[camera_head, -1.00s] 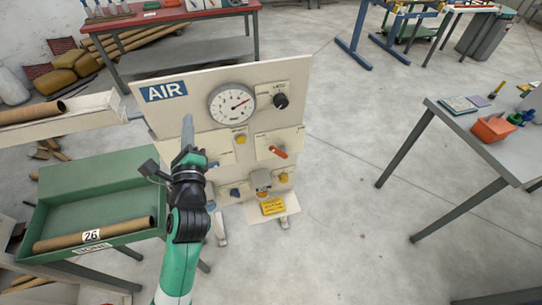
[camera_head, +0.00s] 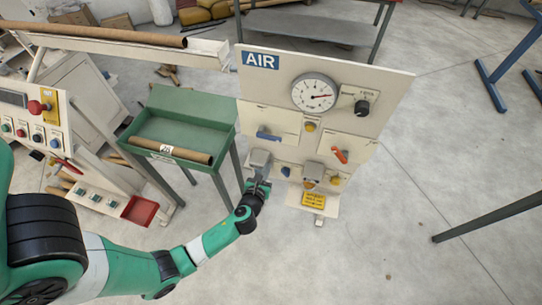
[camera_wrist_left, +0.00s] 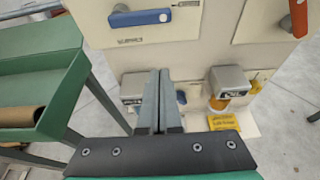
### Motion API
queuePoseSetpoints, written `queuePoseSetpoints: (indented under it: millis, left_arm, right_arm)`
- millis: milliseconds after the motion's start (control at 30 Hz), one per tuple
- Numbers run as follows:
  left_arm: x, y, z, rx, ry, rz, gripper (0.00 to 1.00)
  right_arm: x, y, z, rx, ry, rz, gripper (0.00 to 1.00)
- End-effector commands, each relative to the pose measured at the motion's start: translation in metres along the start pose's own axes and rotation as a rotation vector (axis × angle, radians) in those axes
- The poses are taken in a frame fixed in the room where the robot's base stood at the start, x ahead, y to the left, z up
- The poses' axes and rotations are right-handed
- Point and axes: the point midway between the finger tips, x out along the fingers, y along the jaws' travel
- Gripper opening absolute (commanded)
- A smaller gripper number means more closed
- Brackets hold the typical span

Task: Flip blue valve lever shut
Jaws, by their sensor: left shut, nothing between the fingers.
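The AIR panel (camera_head: 350,72) stands upright in the head view. Its blue valve lever (camera_head: 268,136) lies roughly horizontal on the left side of the panel. My left gripper (camera_head: 259,181) is below the lever, in front of the panel's lower left part. In the left wrist view its fingers (camera_wrist_left: 159,72) are pressed together with nothing between them, apart from the lever in the picture. My right gripper is not in view.
The panel also carries a gauge (camera_head: 314,93), a black knob (camera_head: 362,107), an orange-red lever (camera_head: 340,155) and grey boxes low down, one (camera_head: 260,160) close to my gripper. A green tray (camera_head: 184,131) with a cardboard tube stands left.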

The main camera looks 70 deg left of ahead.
Motion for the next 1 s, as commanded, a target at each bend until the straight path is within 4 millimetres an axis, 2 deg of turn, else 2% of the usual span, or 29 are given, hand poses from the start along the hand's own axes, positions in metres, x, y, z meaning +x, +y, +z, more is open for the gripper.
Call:
queuePoseSetpoints:
  millis: [467, 533, 700, 1000]
  left_arm:
    - [0.097, 0.000, -0.003, -0.004, -0.003, 0.002, 0.00]
    - [0.088, 0.000, 0.019, -0.004, -0.004, -0.001, 0.00]
    - [0.081, 0.000, 0.036, -0.002, -0.003, -0.001, 0.00]
    - [0.080, 0.000, 0.039, -0.001, -0.001, 0.000, 0.00]
  right_arm:
    - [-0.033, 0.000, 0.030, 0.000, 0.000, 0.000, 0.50]
    - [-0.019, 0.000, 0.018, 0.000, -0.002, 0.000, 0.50]
    - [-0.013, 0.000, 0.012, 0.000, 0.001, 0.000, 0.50]
    - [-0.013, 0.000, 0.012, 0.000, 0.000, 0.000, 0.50]
